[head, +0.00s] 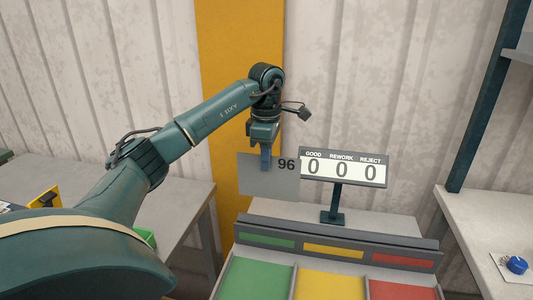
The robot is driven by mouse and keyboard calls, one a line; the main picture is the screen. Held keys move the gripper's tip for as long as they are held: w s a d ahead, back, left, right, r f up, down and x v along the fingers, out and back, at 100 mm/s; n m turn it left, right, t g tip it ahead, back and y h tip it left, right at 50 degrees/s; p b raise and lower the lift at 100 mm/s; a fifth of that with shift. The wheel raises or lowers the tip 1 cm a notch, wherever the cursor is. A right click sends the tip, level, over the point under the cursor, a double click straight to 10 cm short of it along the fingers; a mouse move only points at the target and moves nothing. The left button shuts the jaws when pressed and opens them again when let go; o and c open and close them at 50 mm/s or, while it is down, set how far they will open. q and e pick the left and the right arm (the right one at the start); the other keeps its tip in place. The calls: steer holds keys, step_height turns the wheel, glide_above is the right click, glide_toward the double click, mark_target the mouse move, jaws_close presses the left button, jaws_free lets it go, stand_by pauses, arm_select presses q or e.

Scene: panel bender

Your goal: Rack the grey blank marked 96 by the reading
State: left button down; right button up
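The grey blank marked 96 (255,183) hangs upright from my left gripper (266,162), which is shut on its top edge. It is held in the air in front of the yellow wall strip, above and behind the rack. The rack has a green bay (257,279), a yellow bay (330,286) and a red bay (400,290), with matching coloured strips behind them. The display (343,169) reads GOOD 0, REWORK 0, REJECT 0. The blank's right edge is close to the display's left edge in the picture. My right gripper is not in view.
A grey table (180,205) stands at the left, with a yellow item (45,198) and a green bin (146,237) partly hidden by my arm. At the right, a pale bench (475,225) holds a blue button (516,265) beside a dark post (488,100).

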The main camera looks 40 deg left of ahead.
mark_target(266, 194)
arm_select(q)
step_height(266, 194, down, 11)
steer(key=shift+r, duration=0.1)
step_height(266, 194, down, 2)
steer(key=shift+b, duration=0.7)
steer(key=shift+f+b, duration=0.3)
steer(key=shift+f, duration=0.2)
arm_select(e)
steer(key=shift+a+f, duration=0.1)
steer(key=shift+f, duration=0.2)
arm_select(q)
steer(key=shift+d, duration=0.1)
steer(key=shift+f, duration=0.45)
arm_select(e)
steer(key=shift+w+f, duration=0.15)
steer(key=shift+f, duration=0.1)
arm_select(q)
steer(key=shift+f+b, duration=0.55)
steer(key=shift+f, duration=0.05)
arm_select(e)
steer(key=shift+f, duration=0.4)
arm_select(q)
steer(key=shift+f+b, duration=0.35)
steer(key=shift+f, duration=0.15)
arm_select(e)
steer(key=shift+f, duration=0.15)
arm_select(q)
steer(key=c, duration=1.6)
jaws_free()
